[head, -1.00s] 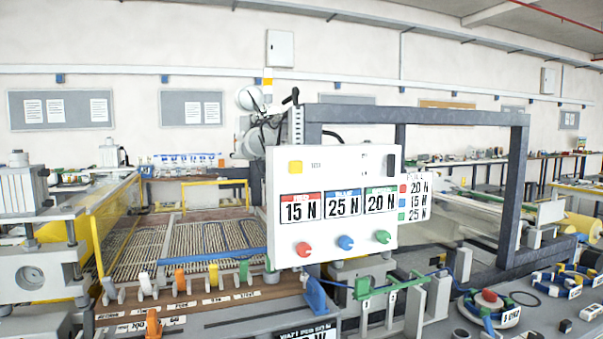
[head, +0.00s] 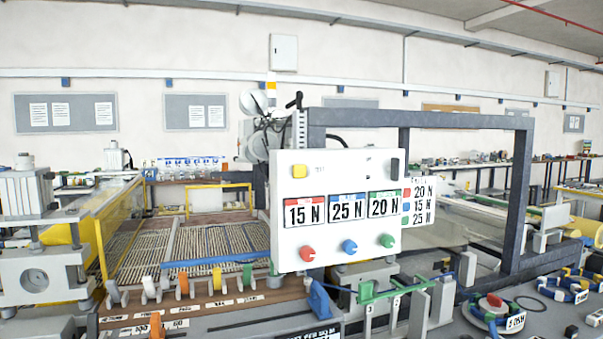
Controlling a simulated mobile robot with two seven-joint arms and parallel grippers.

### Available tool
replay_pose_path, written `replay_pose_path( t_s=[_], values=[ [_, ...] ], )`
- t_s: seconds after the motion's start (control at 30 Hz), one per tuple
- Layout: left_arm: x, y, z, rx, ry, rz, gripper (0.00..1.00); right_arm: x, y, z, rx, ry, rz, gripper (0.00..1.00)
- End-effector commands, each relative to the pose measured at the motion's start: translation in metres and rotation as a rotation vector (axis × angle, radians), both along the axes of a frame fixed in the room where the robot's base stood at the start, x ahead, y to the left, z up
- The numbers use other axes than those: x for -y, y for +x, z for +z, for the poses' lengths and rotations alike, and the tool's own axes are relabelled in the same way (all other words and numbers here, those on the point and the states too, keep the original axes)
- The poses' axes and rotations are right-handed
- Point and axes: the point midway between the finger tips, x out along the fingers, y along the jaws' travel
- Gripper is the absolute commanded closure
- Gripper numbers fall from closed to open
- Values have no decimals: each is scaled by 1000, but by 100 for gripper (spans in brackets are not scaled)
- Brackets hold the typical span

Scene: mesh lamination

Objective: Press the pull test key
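A white control panel (head: 281,232) stands near the middle of the head view. Below are three displays: red-topped 15 N (head: 305,212), blue-topped 25 N (head: 347,208) and green-topped 20 N (head: 385,205). Under them are a red knob (head: 307,253), a blue knob (head: 349,247) and a green knob (head: 387,241). A card (head: 420,203) at the panel's right lists red 20 N, blue 15 N, green 25 N. Neither gripper is in view.
A dark grey frame (head: 522,190) rises behind and right of the panel. Colored levers (head: 182,287) line the bench at lower left. Clamps with a green bar (head: 392,290) sit below the panel. A round holder with a red top (head: 494,300) is at lower right.

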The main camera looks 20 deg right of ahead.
Motion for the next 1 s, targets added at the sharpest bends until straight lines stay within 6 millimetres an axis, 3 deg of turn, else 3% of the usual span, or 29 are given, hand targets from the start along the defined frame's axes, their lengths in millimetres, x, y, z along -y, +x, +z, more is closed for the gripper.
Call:
replay_pose_path(
  t_s=[1.0],
  values=[
    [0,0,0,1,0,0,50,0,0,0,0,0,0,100]
  ],
)
